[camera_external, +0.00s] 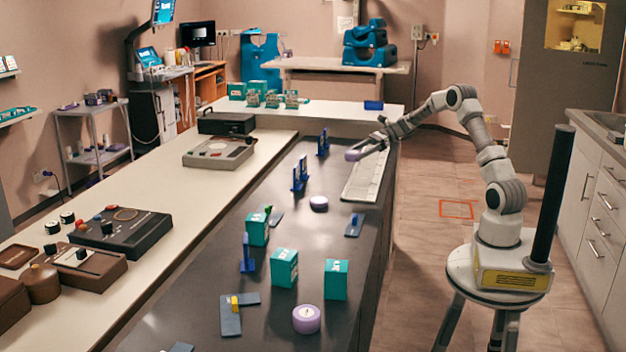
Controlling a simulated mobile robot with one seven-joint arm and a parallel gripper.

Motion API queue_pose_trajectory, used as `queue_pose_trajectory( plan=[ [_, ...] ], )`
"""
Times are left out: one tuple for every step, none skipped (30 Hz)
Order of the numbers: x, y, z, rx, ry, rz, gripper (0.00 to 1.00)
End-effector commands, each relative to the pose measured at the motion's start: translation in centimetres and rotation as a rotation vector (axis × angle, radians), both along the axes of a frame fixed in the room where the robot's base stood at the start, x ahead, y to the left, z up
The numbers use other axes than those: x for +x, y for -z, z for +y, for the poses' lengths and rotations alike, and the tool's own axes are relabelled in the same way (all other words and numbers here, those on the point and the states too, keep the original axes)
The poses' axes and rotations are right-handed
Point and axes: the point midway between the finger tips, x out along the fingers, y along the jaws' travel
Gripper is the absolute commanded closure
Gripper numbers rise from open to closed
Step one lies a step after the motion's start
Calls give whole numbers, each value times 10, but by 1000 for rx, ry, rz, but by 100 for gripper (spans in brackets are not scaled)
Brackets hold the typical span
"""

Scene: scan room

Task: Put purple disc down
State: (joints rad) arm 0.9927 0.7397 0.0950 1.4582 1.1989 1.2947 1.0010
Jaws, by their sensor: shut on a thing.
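My gripper (372,146) is at the far right part of the dark counter (338,250), above a white keyboard-like panel (368,178). It is shut on a purple disc (354,155), which it holds at its tip. The held disc appears to be above the surface; the exact gap cannot be told. A third, larger-looking purple disc (306,319) lies at the near end of the counter.
Teal boxes (284,268) stand on the near half of the counter. Blue upright holders (299,175) stand along its left side, and a flat blue-grey piece (354,226) lies near the right edge. A control box (220,152) sits on the pale counter at left.

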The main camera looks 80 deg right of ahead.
Motion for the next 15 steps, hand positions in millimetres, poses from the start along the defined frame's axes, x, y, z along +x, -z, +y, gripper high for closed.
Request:
queue_pose_trajectory(
  plan=[
    [-4, 0, -8, 0, 21, -2, 81],
    [-5, 0, -12, 0, 29, -2, 81],
    [-5, 1, -14, 2, 37, -3, 81],
    [-4, 3, -14, 1, 40, -3, 81],
    [-2, 5, -13, 2, 42, -3, 81],
    [3, 9, -10, 3, 43, -3, 81],
    [7, 12, -7, 3, 41, -2, 81],
    [13, 17, -3, 4, 41, -1, 81],
    [20, 23, 3, 4, 40, -1, 81],
    [26, 27, 7, 4, 39, -1, 81],
    [32, 32, 11, 3, 40, -1, 81],
    [40, 37, 16, 4, 40, -2, 81],
    [46, 41, 20, 3, 38, -2, 81],
    [51, 46, 24, 4, 39, -1, 81],
    [58, 51, 29, 3, 40, -1, 81]
  ],
)
